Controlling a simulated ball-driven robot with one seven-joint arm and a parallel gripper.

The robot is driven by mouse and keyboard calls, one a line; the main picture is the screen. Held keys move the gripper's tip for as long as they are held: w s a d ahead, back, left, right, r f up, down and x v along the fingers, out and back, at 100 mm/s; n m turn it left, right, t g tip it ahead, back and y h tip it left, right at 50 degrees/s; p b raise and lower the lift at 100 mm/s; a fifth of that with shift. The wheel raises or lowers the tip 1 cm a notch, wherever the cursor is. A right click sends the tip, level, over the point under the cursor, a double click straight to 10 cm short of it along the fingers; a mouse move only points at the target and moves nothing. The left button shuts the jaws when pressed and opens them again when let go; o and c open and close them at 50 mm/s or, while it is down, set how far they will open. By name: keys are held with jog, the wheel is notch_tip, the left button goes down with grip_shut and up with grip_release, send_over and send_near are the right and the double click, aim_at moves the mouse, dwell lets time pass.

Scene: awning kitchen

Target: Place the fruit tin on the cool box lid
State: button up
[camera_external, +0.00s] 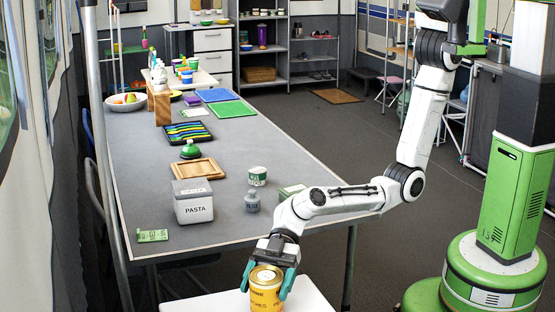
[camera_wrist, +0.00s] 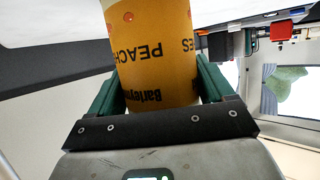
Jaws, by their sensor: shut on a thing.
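The fruit tin (camera_external: 265,293) is yellow-orange with a pale top and stands upright at the bottom edge of the external view, which cuts off its base. My gripper (camera_external: 268,279) is shut on it, with one green finger on each side. In the wrist view the tin (camera_wrist: 155,60) fills the space between the fingers, its peach label upside down. A flat white surface (camera_external: 218,304), which looks like the cool box lid, lies around and below the tin. I cannot tell whether the tin touches it.
A long grey table (camera_external: 160,213) stands just behind. On its near end are a white pasta box (camera_external: 193,208), a grey jar (camera_external: 253,203), a green-white tub (camera_external: 257,176), a wooden tray (camera_external: 198,170) and a green packet (camera_external: 152,236).

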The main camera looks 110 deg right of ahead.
jog(key=shift+f, duration=0.1)
jog(key=o, duration=1.3)
jog(key=shift+r, duration=0.25)
jog(key=v, duration=1.2)
